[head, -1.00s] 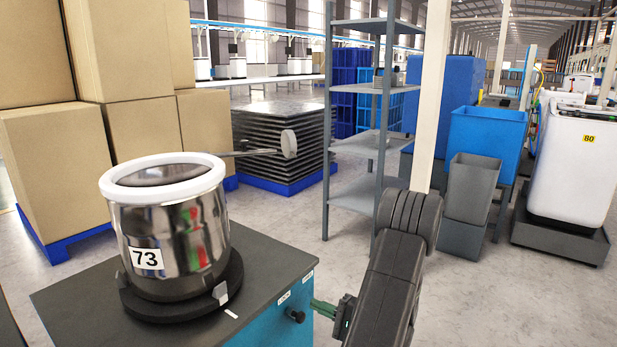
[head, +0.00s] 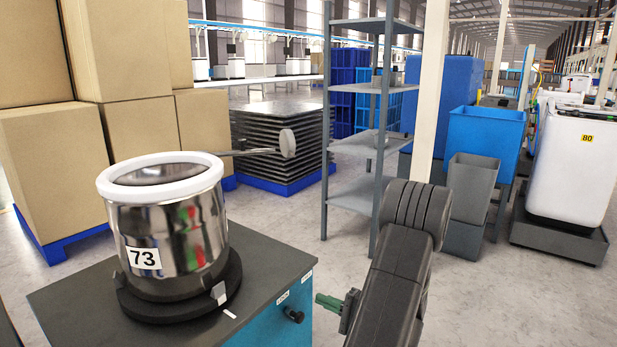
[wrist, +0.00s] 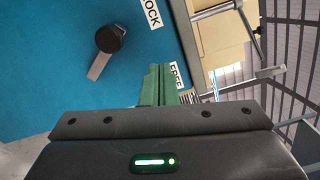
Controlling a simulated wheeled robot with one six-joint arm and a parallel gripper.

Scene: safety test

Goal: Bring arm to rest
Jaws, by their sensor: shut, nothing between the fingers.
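My gripper (head: 326,303) has green fingers and points left, just right of the blue-sided machine (head: 268,327) in the head view. In the wrist view, my gripper (wrist: 160,72) shows its green fingers together, with nothing between them. A black knob (wrist: 109,38) on the machine's blue side is left of the fingers, and labels reading LOCK and FREE are near it. The same knob (head: 294,315) shows in the head view, a little left of the fingertips. I cannot tell whether the fingers touch the machine.
A shiny metal drum (head: 172,236) marked 73, with a white rim, sits on the machine. A rod with a disc (head: 288,143) sticks out behind it. Cardboard boxes (head: 60,160) stand left. A grey shelf (head: 360,145) and grey bin (head: 472,190) stand behind my arm.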

